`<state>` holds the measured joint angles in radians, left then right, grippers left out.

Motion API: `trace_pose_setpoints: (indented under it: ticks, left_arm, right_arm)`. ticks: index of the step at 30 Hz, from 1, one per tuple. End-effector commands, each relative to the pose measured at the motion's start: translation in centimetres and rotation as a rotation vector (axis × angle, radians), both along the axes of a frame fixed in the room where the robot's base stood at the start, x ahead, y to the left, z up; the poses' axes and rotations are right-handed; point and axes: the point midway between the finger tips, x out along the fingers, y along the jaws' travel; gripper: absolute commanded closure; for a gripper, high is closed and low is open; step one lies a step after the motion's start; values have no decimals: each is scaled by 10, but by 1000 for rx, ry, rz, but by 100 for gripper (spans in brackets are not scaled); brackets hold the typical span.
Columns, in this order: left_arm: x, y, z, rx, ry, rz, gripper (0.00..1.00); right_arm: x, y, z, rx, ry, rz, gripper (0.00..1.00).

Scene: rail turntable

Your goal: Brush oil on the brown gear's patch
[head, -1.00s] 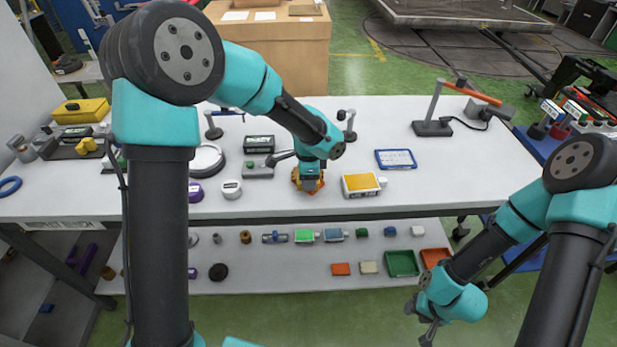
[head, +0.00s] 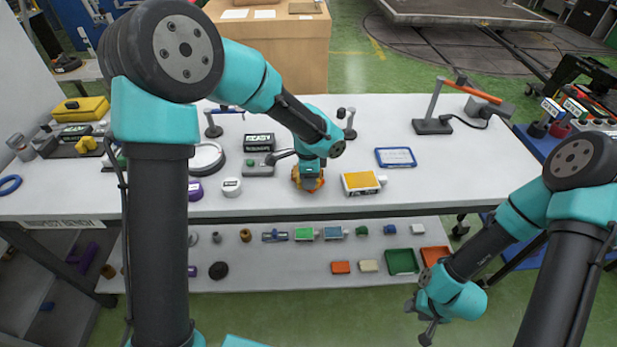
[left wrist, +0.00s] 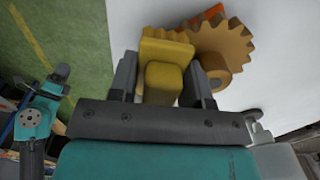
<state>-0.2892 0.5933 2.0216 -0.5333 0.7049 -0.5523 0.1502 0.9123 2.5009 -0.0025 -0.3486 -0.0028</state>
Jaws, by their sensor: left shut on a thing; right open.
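My left gripper (left wrist: 162,85) is shut on a yellow block-like piece (left wrist: 164,80), which could be the brush's handle; its far end is not clear. The brown gear (left wrist: 228,45) with coarse teeth and a round hub lies right beside the held piece in the left wrist view. Whether the two touch, I cannot tell. In the head view the left gripper (head: 308,178) is low over the gear, near the table's front edge, and hides most of it. The oil patch cannot be made out. My right gripper (head: 426,318) is open and empty, in front of the table at the right.
A grey device (head: 259,165) and a white round pot (head: 231,187) are to the left.

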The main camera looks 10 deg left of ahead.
Motion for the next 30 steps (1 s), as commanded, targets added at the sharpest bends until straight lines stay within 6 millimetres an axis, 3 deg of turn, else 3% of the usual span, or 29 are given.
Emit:
trace_pose_setpoints:
  ticks: [30]
  left_arm:
    - [-6, -2, 0, 0, 0, -1, 75]
  right_arm:
    - [0, 0, 0, 0, 0, 0, 57]
